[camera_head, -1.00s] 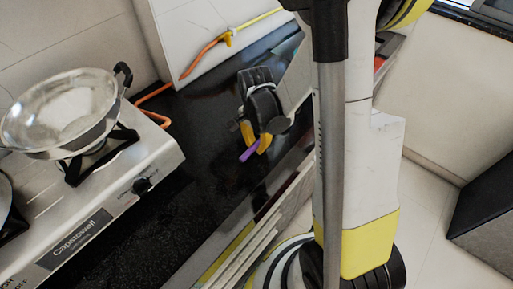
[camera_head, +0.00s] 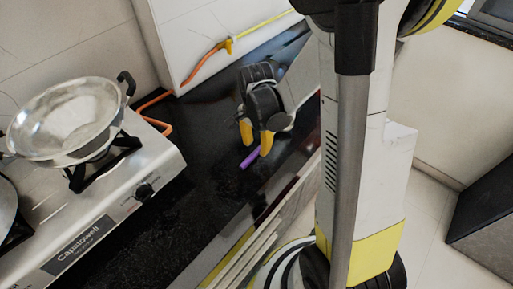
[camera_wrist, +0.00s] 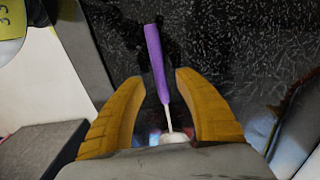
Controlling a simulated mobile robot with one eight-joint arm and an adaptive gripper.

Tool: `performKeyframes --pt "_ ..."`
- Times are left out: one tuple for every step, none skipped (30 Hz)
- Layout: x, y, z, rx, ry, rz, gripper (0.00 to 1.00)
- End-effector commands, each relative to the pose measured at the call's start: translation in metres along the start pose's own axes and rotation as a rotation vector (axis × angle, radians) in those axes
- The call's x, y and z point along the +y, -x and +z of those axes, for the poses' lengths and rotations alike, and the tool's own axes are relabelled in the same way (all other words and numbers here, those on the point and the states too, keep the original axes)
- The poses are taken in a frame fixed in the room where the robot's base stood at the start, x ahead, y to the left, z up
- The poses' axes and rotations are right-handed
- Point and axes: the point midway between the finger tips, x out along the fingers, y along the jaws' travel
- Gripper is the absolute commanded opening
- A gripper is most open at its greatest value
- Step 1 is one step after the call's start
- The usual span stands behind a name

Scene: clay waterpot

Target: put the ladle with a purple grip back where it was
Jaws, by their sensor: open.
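The ladle's purple grip (camera_head: 250,158) shows on the black countertop (camera_head: 150,225) in the head view. In the wrist view the purple grip (camera_wrist: 155,60) points up the picture, and a thin pale shaft runs down from it to a whitish end (camera_wrist: 174,137) partly hidden by my gripper. My gripper (camera_head: 256,142) is open, its yellow fingers low over the counter beside the ladle. In the wrist view the fingers of my gripper (camera_wrist: 160,88) stand on either side of the shaft, with a gap on each side.
A gas stove (camera_head: 120,205) with a metal pan (camera_head: 65,115) stands at the left. An orange hose (camera_head: 155,108) runs behind it, with a yellow valve (camera_head: 228,45) on the wall. The counter between stove and gripper is clear; its front edge drops to the floor.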

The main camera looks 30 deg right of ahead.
Motion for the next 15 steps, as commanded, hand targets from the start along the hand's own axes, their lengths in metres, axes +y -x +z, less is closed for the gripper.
performKeyframes --pt "0.0 0.018 0.0 0.0 0.0 0.0 0.4" --pt "0.0 0.026 0.0 0.0 0.0 0.0 0.4" --pt "0.0 0.035 0.0 0.0 0.0 0.0 0.4" --pt "0.0 0.042 0.0 0.0 0.0 0.0 0.4" --pt "0.0 0.048 0.0 0.0 0.0 0.0 0.4" --pt "0.0 0.055 0.0 0.0 0.0 0.0 0.4" --pt "0.0 0.06 0.0 0.0 0.0 0.0 0.4" --pt "0.0 0.065 0.0 0.0 0.0 0.0 0.4" --pt "0.0 0.07 0.0 0.0 0.0 0.0 0.4" --pt "0.0 0.074 0.0 0.0 0.0 0.0 0.4" --pt "0.0 0.076 0.0 0.0 0.0 0.0 0.4" --pt "0.0 0.079 0.0 0.0 0.0 0.0 0.4" --pt "0.0 0.082 0.0 0.001 0.003 -0.001 0.4" --pt "0.0 0.084 0.001 0.002 0.009 -0.004 0.4" --pt "0.001 0.088 0.003 0.006 0.025 -0.01 0.4"
